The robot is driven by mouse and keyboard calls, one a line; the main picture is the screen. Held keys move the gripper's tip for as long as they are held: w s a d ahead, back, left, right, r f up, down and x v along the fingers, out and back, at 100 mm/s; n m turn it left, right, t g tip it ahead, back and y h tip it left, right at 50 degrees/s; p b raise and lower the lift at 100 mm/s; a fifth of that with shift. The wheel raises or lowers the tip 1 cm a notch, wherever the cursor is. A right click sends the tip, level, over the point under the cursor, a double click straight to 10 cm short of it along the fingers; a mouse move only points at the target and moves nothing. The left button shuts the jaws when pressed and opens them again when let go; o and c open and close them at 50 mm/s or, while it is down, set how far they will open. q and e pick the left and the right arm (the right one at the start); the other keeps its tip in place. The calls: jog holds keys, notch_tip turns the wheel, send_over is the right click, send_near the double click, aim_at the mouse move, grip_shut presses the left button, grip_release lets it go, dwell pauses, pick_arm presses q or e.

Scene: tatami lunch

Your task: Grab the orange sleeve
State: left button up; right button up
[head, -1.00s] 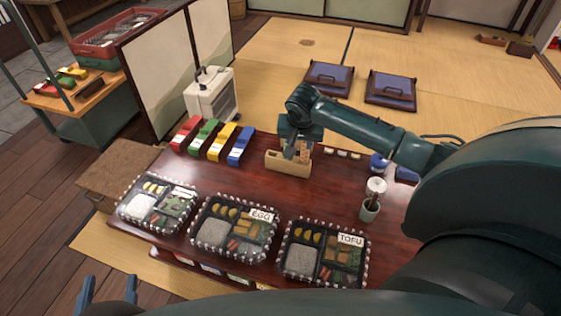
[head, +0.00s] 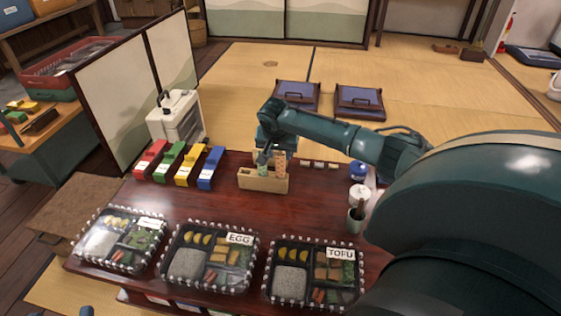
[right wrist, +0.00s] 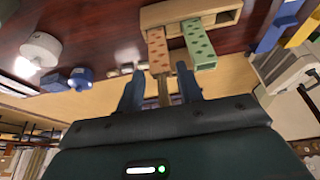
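The orange sleeve (head: 281,163), patterned with dark marks, stands in a small wooden holder (head: 264,184) beside a green sleeve (head: 262,160). In the right wrist view the orange sleeve (right wrist: 157,48) lies between the fingertips of my right gripper (right wrist: 158,72), with a gap on each side. A thin stick-like end (right wrist: 163,92) runs from it toward the palm. The green sleeve (right wrist: 200,46) is just outside one finger. My right gripper (head: 272,156) is open at the holder, partly hidden by its own arm. Only a blue tip of my left gripper (head: 87,311) shows at the bottom edge.
Red, green, yellow and blue (head: 210,168) blocks stand left of the holder. Three lunch boxes, one marked EGG (head: 240,239) and one TOFU (head: 341,253), line the near table edge. A green cup (head: 355,220) and a white-topped jar (head: 359,195) stand right. Bare tabletop lies in front of the holder.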

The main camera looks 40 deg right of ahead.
aim_at(280, 156)
jog(key=b+x, duration=0.1)
jog(key=x, duration=0.2)
jog(key=shift+c, duration=0.4)
grip_shut()
